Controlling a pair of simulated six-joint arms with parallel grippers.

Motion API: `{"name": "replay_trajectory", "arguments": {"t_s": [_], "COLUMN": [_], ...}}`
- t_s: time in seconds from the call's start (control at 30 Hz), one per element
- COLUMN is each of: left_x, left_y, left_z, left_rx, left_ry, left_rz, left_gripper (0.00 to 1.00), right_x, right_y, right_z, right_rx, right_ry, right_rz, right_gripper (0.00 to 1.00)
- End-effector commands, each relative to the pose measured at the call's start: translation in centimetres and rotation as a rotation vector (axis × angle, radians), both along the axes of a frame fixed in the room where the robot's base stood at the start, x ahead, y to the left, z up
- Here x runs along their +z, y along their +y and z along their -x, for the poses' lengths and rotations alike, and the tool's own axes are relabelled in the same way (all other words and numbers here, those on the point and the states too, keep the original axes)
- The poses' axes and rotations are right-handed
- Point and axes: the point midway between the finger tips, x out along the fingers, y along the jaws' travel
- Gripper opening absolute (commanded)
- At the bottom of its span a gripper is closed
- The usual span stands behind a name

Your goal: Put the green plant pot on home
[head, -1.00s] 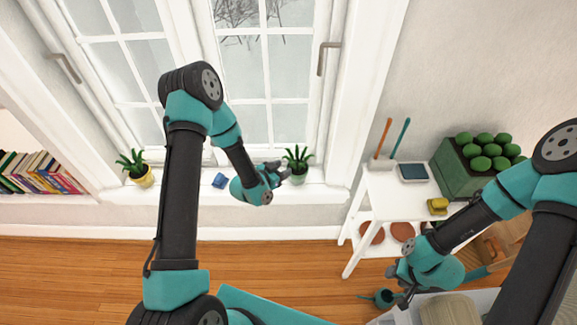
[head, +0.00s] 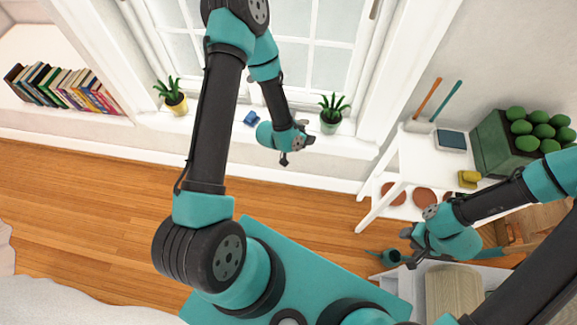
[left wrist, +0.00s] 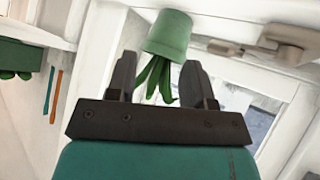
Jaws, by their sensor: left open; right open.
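The green plant pot (head: 330,122) with a spiky plant stands upright on the windowsill, right of the blue object. My left gripper (head: 297,144) is open and empty, just left of and nearer than the pot. In the left wrist view the green pot (left wrist: 170,36) appears upside down beyond the fingers of the left gripper (left wrist: 160,80), its leaves seen between them. The pot is not gripped. My right gripper (head: 410,245) is near a teal watering can (head: 390,257) at the right; its fingers are small in view. I cannot tell which place is home.
A yellow plant pot (head: 177,105) and a small blue object (head: 251,118) sit on the sill (head: 215,128). A white shelf table (head: 412,160) holds a tablet (head: 451,140) and a yellow item (head: 468,179). Books (head: 65,88) are at left.

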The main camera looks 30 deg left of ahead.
Motion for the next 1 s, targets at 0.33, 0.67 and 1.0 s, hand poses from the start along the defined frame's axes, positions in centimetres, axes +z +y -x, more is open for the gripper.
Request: {"name": "replay_trajectory", "arguments": {"t_s": [0.33, 0.67, 1.0], "left_x": [-1.6, -1.3, -1.3], "left_y": [-0.9, -1.1, -1.1], "left_z": [14.9, 17.2, 17.2], "left_rx": [0.192, 0.229, 0.228], "left_ry": [0.71, 0.816, 0.813], "left_rz": [0.052, 0.059, 0.059], "left_gripper": [0.48, 0.48, 0.48], "right_x": [0.0, 0.0, 0.0], "right_y": [0.0, 0.0, 0.0], "right_z": [0.0, 0.0, 0.0], "right_rx": [0.0, 0.0, 0.0], "right_ry": [0.0, 0.0, 0.0], "right_rz": [0.0, 0.0, 0.0], "right_gripper": [0.43, 0.43, 0.43]}}
